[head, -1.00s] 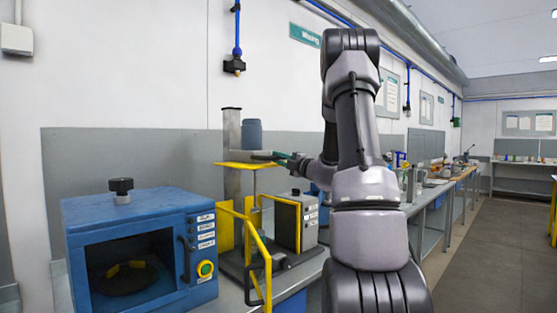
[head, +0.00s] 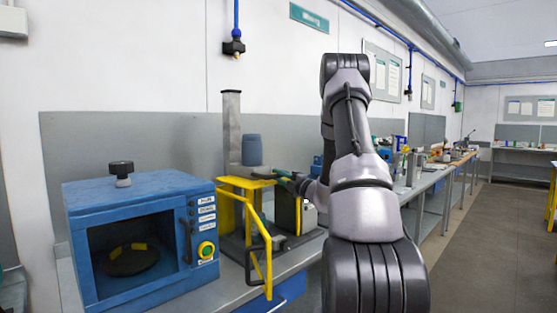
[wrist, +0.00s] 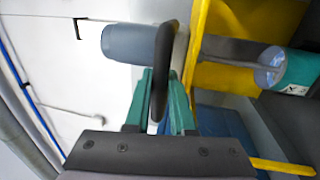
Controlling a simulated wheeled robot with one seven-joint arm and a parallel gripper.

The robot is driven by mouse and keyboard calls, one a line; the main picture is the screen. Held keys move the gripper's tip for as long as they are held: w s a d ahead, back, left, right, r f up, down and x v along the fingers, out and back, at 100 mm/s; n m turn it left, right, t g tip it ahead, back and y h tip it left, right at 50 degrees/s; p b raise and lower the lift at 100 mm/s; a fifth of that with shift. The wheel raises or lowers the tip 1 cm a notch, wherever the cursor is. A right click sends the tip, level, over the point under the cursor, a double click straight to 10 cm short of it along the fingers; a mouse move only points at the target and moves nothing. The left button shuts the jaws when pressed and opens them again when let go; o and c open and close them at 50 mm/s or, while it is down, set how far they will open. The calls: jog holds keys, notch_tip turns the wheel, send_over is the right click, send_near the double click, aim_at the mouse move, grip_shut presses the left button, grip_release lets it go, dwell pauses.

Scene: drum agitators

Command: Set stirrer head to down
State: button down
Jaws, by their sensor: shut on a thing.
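The stirrer stand has an upright grey column (head: 231,130). Its head carries a blue motor (head: 252,150) beside the column, and the head sits low, with its yellow plate (head: 240,182) level with the top of the yellow guard frame. My gripper (head: 284,176) reaches in from the right at the head's height. In the wrist view, my gripper's teal fingers (wrist: 160,98) are shut on a dark handle (wrist: 163,62) standing between them. The blue motor (wrist: 128,43) shows just behind the handle. My arm hides part of the stand's right side.
A blue oven-like box (head: 140,235) with a dark opening stands left of the stand. A yellow guard rail (head: 262,245) rises in front of the stand. A grey box (head: 287,212) stands to its right, partly hidden. The floor at right (head: 480,235) is clear.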

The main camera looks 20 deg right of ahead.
notch_tip(320, 180, down, 4)
jog(key=shift+s+f, duration=0.1)
dwell(0.4)
jog(key=c, duration=1)
grip_release()
jog(key=shift+c, duration=0.2)
jog(key=v, duration=1)
jog(key=shift+s, duration=0.3)
jog(key=shift+d, duration=0.1)
